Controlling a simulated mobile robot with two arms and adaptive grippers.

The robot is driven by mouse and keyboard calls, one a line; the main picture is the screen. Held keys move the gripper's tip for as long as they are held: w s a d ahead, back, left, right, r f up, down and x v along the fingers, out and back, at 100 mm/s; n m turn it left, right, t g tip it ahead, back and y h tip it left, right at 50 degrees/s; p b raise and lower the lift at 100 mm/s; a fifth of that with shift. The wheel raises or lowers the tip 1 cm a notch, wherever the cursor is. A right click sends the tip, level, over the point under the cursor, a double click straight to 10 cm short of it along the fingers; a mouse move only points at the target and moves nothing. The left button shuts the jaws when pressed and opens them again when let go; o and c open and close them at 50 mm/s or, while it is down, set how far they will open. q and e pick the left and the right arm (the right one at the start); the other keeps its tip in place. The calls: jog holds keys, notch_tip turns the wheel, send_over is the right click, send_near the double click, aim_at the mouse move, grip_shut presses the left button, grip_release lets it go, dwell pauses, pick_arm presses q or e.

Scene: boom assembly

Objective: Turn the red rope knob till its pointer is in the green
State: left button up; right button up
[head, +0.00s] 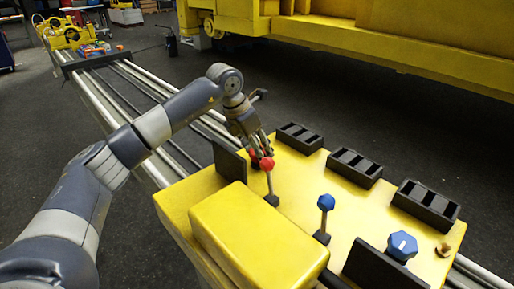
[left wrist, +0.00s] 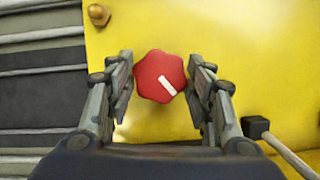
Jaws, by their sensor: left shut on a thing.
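The red rope knob (left wrist: 153,82) is a lobed red knob with a white mark that points to the lower right in the left wrist view. My left gripper (left wrist: 160,85) is shut on it, one finger on each side. In the head view the left gripper (head: 262,150) is at the far left part of the yellow console (head: 290,180) and mostly hides the knob. A red-topped lever (head: 267,165) stands just in front of the gripper. No green zone shows in either view. My right gripper is not in view.
A blue-topped lever (head: 326,203) and a blue knob (head: 402,245) are on the right of the console. Black slotted boxes (head: 354,167) line its far edge. Black upright panels (head: 229,161) and a raised yellow box (head: 255,240) stand nearby.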

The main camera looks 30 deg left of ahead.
pick_arm(q)
jog(key=n+y, duration=0.1)
jog(key=n, duration=0.3)
jog(key=shift+d+f+y+b, duration=0.1)
jog(key=shift+d+y+b, duration=0.1)
jog(key=shift+y+b, duration=0.15)
jog(key=shift+n+y+b, duration=0.3)
jog(key=shift+n+y, duration=0.45)
jog(key=shift+n, duration=1.25)
jog(key=o, duration=1.1)
jog(key=shift+c, duration=0.2)
jog(key=v, duration=1.2)
